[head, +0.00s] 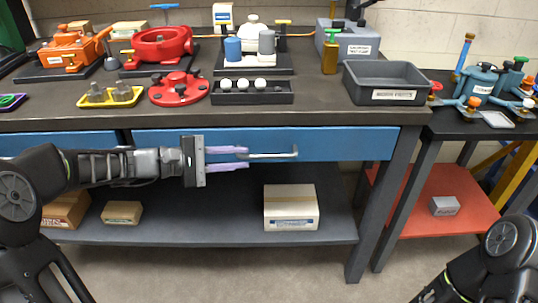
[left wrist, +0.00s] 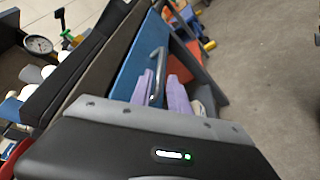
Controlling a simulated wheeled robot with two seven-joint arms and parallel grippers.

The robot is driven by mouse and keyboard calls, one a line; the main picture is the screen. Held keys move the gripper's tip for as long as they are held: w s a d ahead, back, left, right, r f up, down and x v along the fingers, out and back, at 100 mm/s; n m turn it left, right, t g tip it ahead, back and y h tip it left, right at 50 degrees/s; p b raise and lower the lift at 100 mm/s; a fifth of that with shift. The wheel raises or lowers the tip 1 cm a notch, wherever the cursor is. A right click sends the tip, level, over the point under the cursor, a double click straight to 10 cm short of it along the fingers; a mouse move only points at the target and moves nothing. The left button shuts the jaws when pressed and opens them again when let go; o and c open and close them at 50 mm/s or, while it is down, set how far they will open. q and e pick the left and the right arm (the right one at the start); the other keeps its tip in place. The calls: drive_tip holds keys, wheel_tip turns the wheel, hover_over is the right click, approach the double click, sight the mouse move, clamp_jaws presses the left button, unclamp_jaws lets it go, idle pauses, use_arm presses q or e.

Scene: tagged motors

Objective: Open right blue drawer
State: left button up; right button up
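The right blue drawer (head: 345,145) sits under the workbench top, and its front looks flush with the bench. Its silver bar handle (head: 280,155) also shows in the left wrist view (left wrist: 158,68). My left gripper (head: 247,158) reaches in from the left with two pale purple fingers spread apart, one above the other in the head view. The left end of the handle lies between or just in front of the fingertips; I cannot tell whether they touch it. In the left wrist view the fingers (left wrist: 163,92) flank the handle's near end. My right gripper is out of view.
A second blue drawer (head: 75,139) is at the left. The bench top (head: 330,113) holds motor parts, a red fixture and a grey bin (head: 388,82). The lower shelf (head: 175,232) holds several boxes. A side table (head: 470,127) with a red shelf stands right.

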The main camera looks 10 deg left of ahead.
sight(259, 156)
use_arm(q)
drive_tip(key=shift+b+x, duration=0.4)
drive_tip(key=shift+x, duration=3.45)
drive_tip(key=shift+c, duration=0.4)
drive_tip(key=shift+f, duration=0.1)
clamp_jaws()
